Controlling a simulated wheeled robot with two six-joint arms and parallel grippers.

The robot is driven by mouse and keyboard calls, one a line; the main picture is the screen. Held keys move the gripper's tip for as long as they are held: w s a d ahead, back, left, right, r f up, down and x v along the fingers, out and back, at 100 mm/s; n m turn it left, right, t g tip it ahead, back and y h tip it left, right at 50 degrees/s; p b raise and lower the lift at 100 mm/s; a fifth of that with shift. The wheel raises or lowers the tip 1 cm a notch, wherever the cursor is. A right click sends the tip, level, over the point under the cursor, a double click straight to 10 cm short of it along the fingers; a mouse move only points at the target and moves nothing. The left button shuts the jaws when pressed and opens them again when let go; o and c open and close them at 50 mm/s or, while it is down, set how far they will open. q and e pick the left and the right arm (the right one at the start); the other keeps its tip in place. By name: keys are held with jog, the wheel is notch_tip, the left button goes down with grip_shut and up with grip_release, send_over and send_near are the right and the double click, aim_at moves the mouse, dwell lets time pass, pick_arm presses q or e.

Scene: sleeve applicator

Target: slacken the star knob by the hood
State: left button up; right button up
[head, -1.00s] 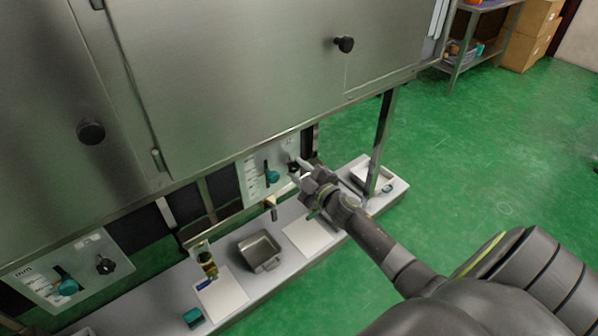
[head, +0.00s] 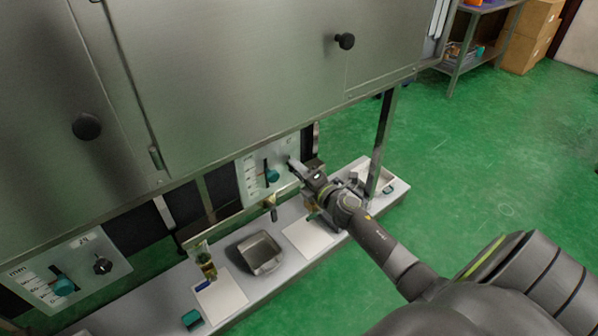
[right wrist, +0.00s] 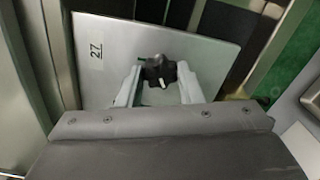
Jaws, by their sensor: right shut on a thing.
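The black star knob (right wrist: 158,71) sits on a pale metal plate (right wrist: 105,45) marked 27, in the right wrist view. It has a white mark on its face. My right gripper (right wrist: 160,84) is shut on the knob, one light finger on each side of it. In the head view my right gripper (head: 296,168) reaches the right-hand scale plate (head: 251,187) under the hood (head: 240,75) and hides the knob. A teal slider knob (head: 271,175) is left of the gripper on the same plate. My left gripper is not in view.
A second plate at lower left carries a star knob (head: 103,265) and a teal slider knob (head: 63,287). Below are a bench (head: 160,300) with a metal tray (head: 262,253) and a teal block (head: 192,319). A post (head: 384,140) stands right of my gripper.

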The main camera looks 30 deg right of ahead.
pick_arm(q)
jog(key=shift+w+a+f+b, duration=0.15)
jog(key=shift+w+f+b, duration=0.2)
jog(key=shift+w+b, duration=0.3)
pick_arm(e)
jog(key=shift+f+n, duration=0.15)
jog(key=shift+n, duration=5.75)
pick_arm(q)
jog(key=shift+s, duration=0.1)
pick_arm(e)
jog(key=shift+n, duration=0.3)
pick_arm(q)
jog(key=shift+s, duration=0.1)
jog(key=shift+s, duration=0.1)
pick_arm(e)
jog(key=o, duration=1)
jog(key=shift+s, duration=0.15)
